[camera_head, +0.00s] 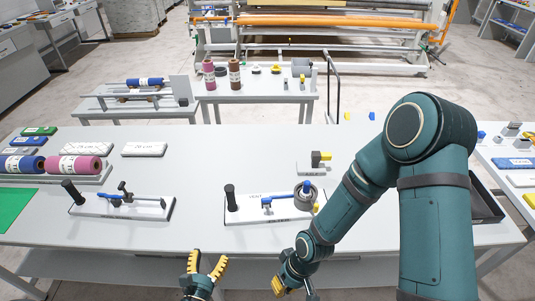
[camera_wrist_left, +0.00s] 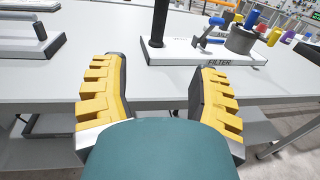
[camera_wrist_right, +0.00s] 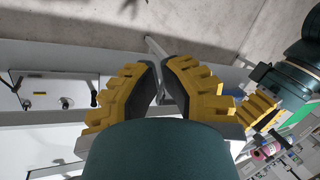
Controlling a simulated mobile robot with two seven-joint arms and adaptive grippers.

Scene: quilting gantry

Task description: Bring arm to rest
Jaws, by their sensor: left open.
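My left gripper (camera_head: 208,262) is open and empty in front of the table's near edge, seen in the head view. In the left wrist view (camera_wrist_left: 160,75) its yellow ribbed fingers stand wide apart with nothing between them. My right gripper (camera_head: 278,286) hangs low at the near edge, right of the left one, partly hidden by its own wrist. In the right wrist view (camera_wrist_right: 160,72) its fingertips lean close together, with only a narrow gap showing and no held object visible. My right arm bends across the right side of the head view.
A black tray (camera_head: 486,205) lies right, beyond my arm. Floor shows in front of the table.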

